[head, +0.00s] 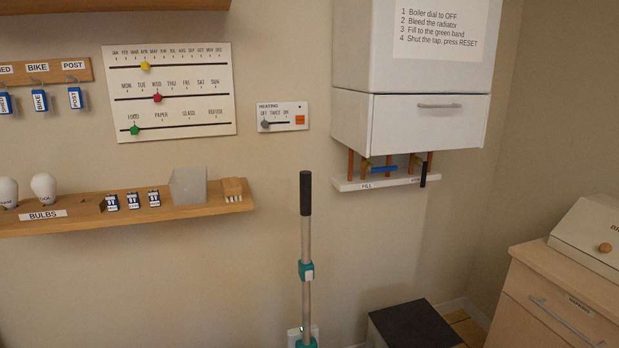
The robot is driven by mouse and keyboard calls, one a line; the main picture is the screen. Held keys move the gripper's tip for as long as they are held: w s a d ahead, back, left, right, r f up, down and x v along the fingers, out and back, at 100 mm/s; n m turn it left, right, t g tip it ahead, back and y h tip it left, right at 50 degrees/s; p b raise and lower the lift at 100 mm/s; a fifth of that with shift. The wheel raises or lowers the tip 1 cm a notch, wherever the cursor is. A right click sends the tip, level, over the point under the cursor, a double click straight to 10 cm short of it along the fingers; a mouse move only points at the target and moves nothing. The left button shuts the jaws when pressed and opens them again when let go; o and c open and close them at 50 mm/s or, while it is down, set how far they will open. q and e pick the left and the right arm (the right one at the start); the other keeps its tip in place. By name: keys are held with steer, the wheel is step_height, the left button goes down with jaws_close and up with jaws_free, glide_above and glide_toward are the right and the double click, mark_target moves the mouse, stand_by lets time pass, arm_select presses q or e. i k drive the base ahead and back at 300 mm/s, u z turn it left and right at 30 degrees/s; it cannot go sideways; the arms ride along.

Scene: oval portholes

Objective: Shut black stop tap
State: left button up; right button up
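The black stop tap (423,173) is a small black lever under the white boiler (410,110), at the right end of a white labelled strip (372,184). Its lever hangs nearly straight down across the strip. A blue tap lever (384,169) lies about level to its left, above the word FILL. Copper pipes (351,163) run between the boiler and the strip. The label by the black tap is too small to read surely. Neither of my grippers is in view.
A pole with a black grip (305,195) and teal clamps stands upright, left of the boiler. A dark-topped box (415,326) is on the floor below the taps. A wooden cabinet (560,290) stands at right. A shelf (130,216) runs along the left wall.

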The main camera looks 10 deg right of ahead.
mark_target(424, 164)
steer(key=k, duration=0.65)
steer(key=z, duration=0.95)
steer(key=i, duration=1.35)
steer(key=u, duration=0.3)
